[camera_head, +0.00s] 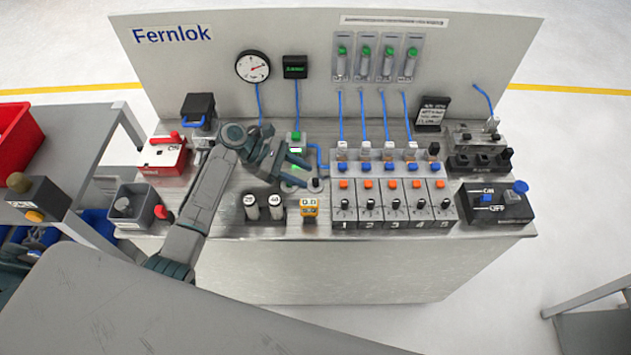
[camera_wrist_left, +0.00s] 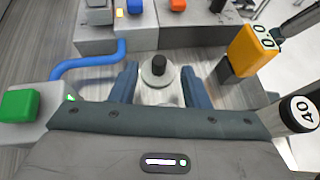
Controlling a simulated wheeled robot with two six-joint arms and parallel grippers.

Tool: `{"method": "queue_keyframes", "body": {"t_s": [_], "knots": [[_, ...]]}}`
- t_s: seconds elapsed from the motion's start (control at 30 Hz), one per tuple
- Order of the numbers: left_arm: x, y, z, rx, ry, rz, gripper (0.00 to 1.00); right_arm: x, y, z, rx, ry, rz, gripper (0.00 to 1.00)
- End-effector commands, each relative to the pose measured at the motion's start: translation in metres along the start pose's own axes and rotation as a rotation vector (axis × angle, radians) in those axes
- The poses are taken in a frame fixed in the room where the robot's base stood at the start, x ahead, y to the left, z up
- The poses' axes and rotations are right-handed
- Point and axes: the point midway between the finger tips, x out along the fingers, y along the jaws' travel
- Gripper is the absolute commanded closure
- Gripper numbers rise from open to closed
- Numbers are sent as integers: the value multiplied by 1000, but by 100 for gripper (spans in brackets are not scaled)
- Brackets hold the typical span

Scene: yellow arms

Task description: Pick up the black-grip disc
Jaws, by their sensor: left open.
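The black-grip disc (camera_wrist_left: 150,80) is a pale grey round disc with a short black knob standing up from its middle. In the wrist view it lies between the fingers of my left gripper (camera_wrist_left: 160,86), with a gap on each side. In the head view my left gripper (camera_head: 301,171) is over the bench left of the numbered modules, open and empty. There the black knob of the disc (camera_head: 316,184) shows just beyond the fingertips, and the rest is partly hidden by the gripper. My right gripper is not in view.
Numbered modules with switches (camera_head: 394,206) stand close right of the disc. A yellow block (camera_head: 309,206) and weights in a rack (camera_head: 264,206) stand in front. A green-buttoned block (camera_wrist_left: 30,115) and blue hose (camera_wrist_left: 88,62) lie near the gripper.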

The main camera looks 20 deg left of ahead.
Motion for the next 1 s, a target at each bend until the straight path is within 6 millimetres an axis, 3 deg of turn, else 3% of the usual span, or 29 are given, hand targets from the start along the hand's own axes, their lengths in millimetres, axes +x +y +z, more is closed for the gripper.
{"method": "queue_keyframes", "body": {"t_s": [0.2, 0.47, 0.7, 1.0], "knots": [[28, 0, 2, -2, -2, -2, 58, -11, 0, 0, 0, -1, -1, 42], [32, 0, 1, 0, 0, -1, 58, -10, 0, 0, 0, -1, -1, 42], [32, 0, 1, -1, 0, -1, 100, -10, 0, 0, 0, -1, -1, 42], [31, 0, 2, 0, 0, -1, 100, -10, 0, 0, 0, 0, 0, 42]]}}
